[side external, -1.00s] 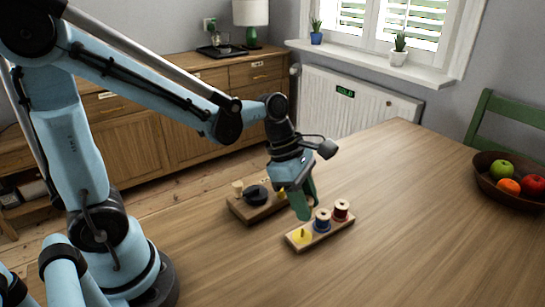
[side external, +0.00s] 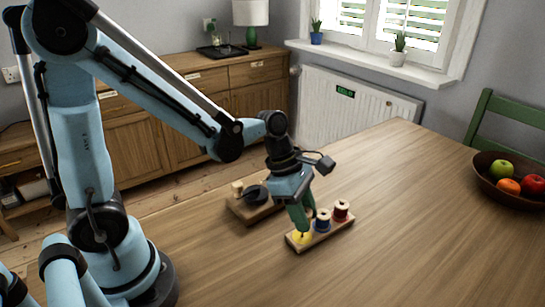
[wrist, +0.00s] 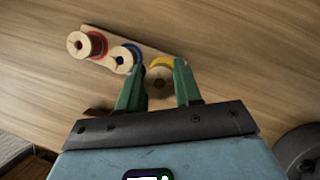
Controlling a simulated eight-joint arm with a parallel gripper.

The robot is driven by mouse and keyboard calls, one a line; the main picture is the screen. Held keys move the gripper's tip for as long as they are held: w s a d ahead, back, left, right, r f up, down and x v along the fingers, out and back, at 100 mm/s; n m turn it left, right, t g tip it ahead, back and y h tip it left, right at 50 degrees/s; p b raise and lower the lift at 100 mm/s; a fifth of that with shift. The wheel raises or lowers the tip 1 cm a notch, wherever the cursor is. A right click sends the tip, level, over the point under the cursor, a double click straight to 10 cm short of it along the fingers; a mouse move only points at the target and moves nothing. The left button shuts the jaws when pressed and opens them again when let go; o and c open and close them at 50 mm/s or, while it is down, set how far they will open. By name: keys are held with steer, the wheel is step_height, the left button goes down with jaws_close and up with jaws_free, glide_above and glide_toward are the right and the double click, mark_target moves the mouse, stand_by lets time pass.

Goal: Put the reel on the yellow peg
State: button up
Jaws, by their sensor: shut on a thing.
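My gripper (side external: 302,222) points down above the yellow end of a small wooden board (side external: 322,238). In the wrist view its green fingers (wrist: 160,76) are shut on a reel (wrist: 159,84), whose pale wooden end shows between them. Its thread colour is hidden. The yellow disc of the yellow peg (wrist: 162,61) shows just beyond the reel, and it also shows in the side view (side external: 301,239) under the fingertips. I cannot tell whether the reel touches the peg. A blue reel (side external: 322,221) and a red reel (side external: 341,210) stand upright on the same board.
A second wooden board (side external: 240,210) with a dark round piece (side external: 257,195) lies behind my gripper. A brown fruit bowl (side external: 490,190) stands at the right edge. The table between the board and the bowl is clear.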

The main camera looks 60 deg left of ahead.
steer(key=shift+f, duration=1.75)
stand_by(0.9)
steer(key=o, duration=1.2)
steer(key=shift+r, duration=0.15)
steer(key=shift+r, duration=3.35)
